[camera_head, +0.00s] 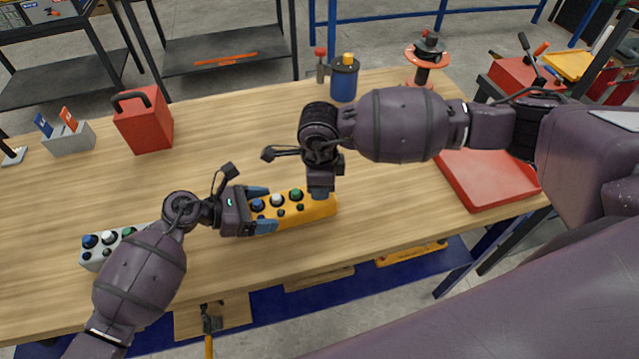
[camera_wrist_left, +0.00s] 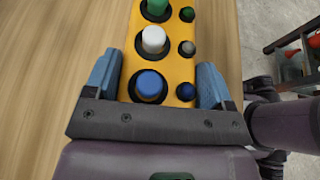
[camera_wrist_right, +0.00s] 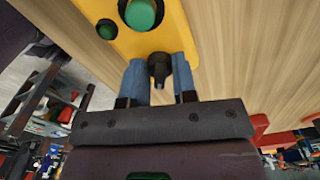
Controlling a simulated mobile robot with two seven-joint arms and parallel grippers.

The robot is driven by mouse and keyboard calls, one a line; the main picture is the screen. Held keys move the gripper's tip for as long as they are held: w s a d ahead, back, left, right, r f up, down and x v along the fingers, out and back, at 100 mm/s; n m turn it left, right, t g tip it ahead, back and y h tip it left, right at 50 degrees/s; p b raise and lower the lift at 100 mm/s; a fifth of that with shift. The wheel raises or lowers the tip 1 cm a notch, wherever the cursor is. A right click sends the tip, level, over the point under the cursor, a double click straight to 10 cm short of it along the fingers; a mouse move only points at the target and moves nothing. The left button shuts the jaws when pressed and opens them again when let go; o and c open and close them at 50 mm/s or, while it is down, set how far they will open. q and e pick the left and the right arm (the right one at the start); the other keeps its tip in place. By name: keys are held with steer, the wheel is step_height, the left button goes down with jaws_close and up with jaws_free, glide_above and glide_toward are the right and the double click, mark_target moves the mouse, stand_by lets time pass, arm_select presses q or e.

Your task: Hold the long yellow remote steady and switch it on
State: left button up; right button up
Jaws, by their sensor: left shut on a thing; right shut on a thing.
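The long yellow remote (camera_head: 308,212) lies on the wooden table with blue, white and green buttons along its top. My left gripper (camera_head: 262,208) is shut across its left end, and the left wrist view shows blue fingers on both sides of the yellow body (camera_wrist_left: 178,70). My right gripper (camera_head: 321,190) points down at the remote's right end. In the right wrist view its fingers are shut on a small black switch (camera_wrist_right: 159,68) at the end of the remote (camera_wrist_right: 135,38), beside a green button. The head view hides this switch behind the right gripper.
A grey remote (camera_head: 97,256) with coloured buttons lies left, partly behind my left arm. A red box (camera_head: 145,125), blue canister (camera_head: 344,82) and red tray (camera_head: 487,185) stand around the table. The table middle (camera_head: 225,135) is clear.

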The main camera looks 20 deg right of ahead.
stand_by(0.3)
steer(key=o, duration=0.9)
steer(key=shift+o, duration=0.2)
steer(key=shift+r, duration=0.1)
step_height(320, 180, up, 12)
arm_select(q)
steer(key=o, duration=1.1)
steer(key=shift+o, duration=0.2)
